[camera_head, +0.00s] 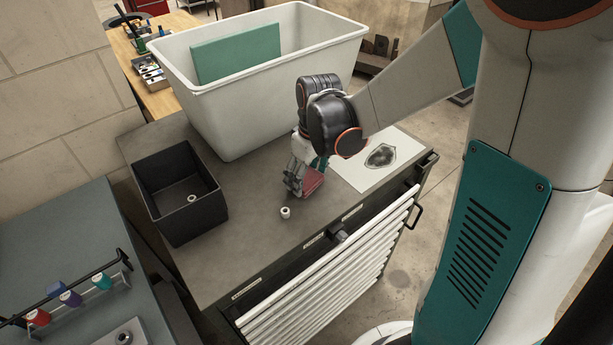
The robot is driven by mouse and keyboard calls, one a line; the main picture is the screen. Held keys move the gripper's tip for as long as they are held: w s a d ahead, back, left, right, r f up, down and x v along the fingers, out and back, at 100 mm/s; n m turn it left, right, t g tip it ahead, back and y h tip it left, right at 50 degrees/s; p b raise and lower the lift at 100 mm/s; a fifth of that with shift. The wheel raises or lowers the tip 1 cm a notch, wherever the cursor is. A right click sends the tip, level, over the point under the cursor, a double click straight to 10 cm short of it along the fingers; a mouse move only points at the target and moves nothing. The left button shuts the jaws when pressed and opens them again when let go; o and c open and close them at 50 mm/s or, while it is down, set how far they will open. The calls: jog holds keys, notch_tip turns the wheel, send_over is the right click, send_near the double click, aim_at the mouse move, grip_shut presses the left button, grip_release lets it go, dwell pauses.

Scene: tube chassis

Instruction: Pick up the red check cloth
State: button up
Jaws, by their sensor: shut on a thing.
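My gripper (297,184) is low over the grey top of the drawer cabinet, in front of the white tub. It is shut on a small piece of the red check cloth (313,181), which shows as a flat reddish patch at the right side of the fingers. The fingers and wrist hide part of the cloth. I cannot tell whether the cloth touches the cabinet top or hangs just above it.
A white tub (240,120) with a teal board (237,53) stands behind. A black bin (181,228) holding a small white ring (191,198) is at left. A small white cylinder (285,212) stands near the gripper. A printed sheet (350,178) lies right.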

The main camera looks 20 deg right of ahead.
aim_at(307, 179)
notch_tip(307, 179, up, 19)
jog(key=p, duration=0.5)
jog(key=shift+s, duration=0.15)
